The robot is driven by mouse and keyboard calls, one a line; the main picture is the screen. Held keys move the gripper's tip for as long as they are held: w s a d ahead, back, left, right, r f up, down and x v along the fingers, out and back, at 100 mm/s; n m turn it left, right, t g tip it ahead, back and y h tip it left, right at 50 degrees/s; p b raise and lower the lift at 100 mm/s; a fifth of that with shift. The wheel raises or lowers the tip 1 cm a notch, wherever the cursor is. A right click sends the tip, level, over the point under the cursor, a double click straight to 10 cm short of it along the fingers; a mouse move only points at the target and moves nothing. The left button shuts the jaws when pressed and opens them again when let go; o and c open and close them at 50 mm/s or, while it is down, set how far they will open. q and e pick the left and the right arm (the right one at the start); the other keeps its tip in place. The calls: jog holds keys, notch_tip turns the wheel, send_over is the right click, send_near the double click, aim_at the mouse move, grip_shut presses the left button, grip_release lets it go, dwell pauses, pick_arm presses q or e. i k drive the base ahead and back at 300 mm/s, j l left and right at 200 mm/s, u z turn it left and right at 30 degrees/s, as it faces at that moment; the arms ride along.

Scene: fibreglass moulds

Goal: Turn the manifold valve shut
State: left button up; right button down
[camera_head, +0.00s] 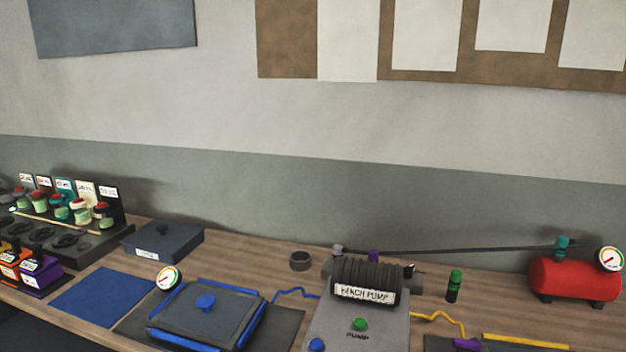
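No label in the camera_head view marks the manifold valve, and I cannot tell for sure which part it is. A teal fitting (562,244) stands on top of the red tank (575,281) at the right, at the end of a long dark pipe (470,249). A small purple part (374,256) sits behind the black ribbed pump (366,278) labelled "BENCH PUMP". A small grey fitting (337,250) is at the pump's back left. Whether any of these is open or shut is too small to tell. Neither of my grippers is in view.
A blue-edged mould (206,317) with a blue knob lies front centre-left, near a gauge (169,278). Left are a blue mat (103,297), dark box (163,241) and rack of red-topped bottles (62,207). A green-capped bottle (454,286) stands right of the pump.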

aim_at(408, 270)
jog(key=i+l, duration=0.65)
jog(key=l, duration=0.2)
